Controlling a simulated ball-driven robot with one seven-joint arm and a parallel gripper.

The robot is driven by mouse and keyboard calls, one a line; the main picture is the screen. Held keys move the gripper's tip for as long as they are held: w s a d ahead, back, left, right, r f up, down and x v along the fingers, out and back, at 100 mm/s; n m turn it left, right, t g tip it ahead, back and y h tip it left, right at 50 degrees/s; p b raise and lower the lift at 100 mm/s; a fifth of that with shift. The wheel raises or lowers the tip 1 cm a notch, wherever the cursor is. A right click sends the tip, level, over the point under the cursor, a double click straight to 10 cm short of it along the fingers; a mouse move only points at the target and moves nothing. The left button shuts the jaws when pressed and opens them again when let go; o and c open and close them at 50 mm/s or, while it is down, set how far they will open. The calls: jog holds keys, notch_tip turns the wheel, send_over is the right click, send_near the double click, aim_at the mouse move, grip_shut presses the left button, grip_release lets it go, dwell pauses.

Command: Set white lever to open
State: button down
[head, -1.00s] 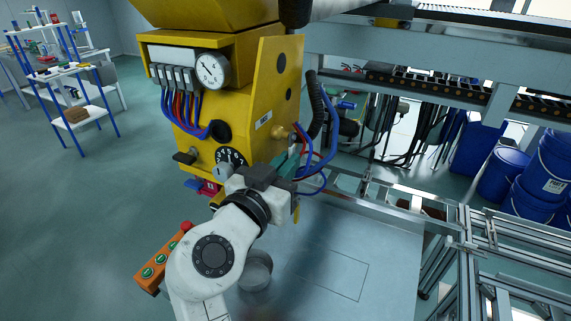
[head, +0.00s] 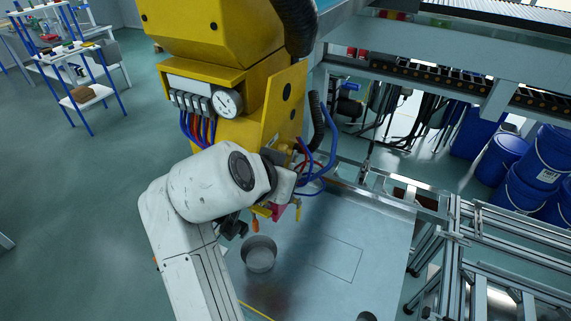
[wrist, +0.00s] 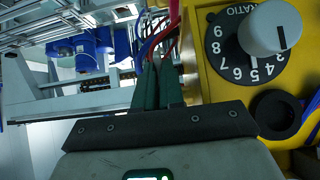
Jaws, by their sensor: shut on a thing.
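My gripper (wrist: 158,88) has its dark green fingers close together in the wrist view, beside the yellow panel fixture. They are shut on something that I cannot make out. In the head view my arm covers the fingers and the lower front of the yellow fixture (head: 205,28). I cannot pick out the white lever with certainty, nor its setting. A white round knob (wrist: 270,28) with a black mark sits on a black numbered dial (wrist: 236,62) to the right of the fingers, apart from them.
Blue hoses (head: 325,170) loop out at the fixture's right side, near my gripper. A dark round port (wrist: 277,113) lies below the dial. A metal cup (head: 258,254) stands on the grey bench (head: 340,235), whose middle is clear. Blue barrels (head: 500,160) stand far right.

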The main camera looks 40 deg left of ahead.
jog(key=shift+r+g+h, duration=0.35)
jog(key=shift+r+g, duration=0.25)
jog(key=shift+g, duration=0.7)
jog(key=shift+r+g+h, duration=0.3)
jog(key=shift+r+g, duration=0.25)
jog(key=shift+g, duration=0.75)
jog(key=shift+r+g+h, duration=0.35)
jog(key=shift+r+g, duration=0.25)
jog(key=shift+g, duration=0.7)
jog(key=c, duration=1.2)
grip_release()
jog(key=shift+c, duration=0.2)
jog(key=shift+r, duration=0.1)
notch_tip(320, 180, up, 7)
jog(key=shift+s+r, duration=0.15)
jog(key=shift+s, duration=0.2)
jog(key=shift+d, duration=0.15)
